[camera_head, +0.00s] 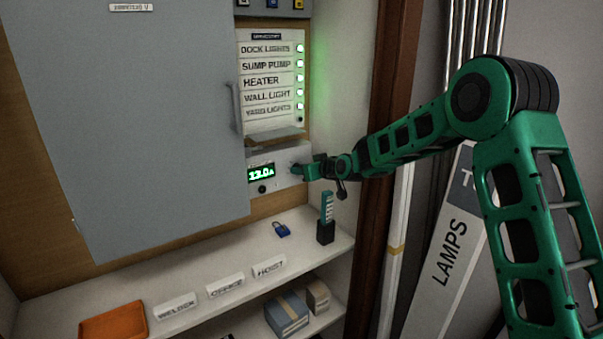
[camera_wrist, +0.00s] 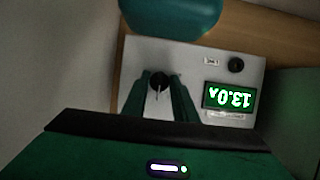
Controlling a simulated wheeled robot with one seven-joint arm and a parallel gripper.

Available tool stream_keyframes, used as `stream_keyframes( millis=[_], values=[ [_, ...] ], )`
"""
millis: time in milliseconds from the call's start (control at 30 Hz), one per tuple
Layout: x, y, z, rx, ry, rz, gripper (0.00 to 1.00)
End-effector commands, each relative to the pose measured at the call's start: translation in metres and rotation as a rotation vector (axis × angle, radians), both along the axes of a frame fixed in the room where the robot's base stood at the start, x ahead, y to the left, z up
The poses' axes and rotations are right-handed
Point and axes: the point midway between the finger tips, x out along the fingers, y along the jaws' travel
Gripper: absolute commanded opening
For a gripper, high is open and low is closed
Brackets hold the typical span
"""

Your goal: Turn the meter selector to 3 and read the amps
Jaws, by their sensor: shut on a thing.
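The meter panel (camera_head: 280,160) is a pale plate with a lit green display (camera_head: 261,173). The display reads about 13.0 A, and it shows upside down in the wrist view (camera_wrist: 230,97). My gripper (camera_head: 299,170) is at the panel's right side, its fingers shut on a black selector knob (camera_wrist: 159,80). In the head view my gripper hides this knob. The knob's setting and any numbers around it cannot be read. A second small black knob (camera_head: 262,188) sits below the display, apart from my fingers; it also shows in the wrist view (camera_wrist: 236,64).
A grey cabinet door (camera_head: 150,120) stands left of the panel. Above is a label strip (camera_head: 267,80) with green lamps. On the shelf (camera_head: 200,262) below are a blue padlock (camera_head: 281,229), a black holder (camera_head: 326,232) and an orange tray (camera_head: 113,322). A brown post (camera_head: 395,90) stands right.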

Motion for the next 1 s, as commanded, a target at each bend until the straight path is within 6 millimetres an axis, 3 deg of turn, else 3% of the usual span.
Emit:
stream_keyframes(
  millis=[267,300,333,733,1000],
  values=[
    [0.000,-0.001,-0.001,-0.002,0.000,-0.001,0.03],
    [0.000,-0.001,-0.001,-0.002,0.000,-0.001,0.35],
    [0.000,-0.001,-0.001,-0.002,0.000,-0.001,0.42],
    [-0.005,-0.004,0.003,-0.002,-0.001,0.000,0.43],
    [-0.035,-0.025,0.018,-0.002,-0.002,-0.002,0.43]
  ],
)
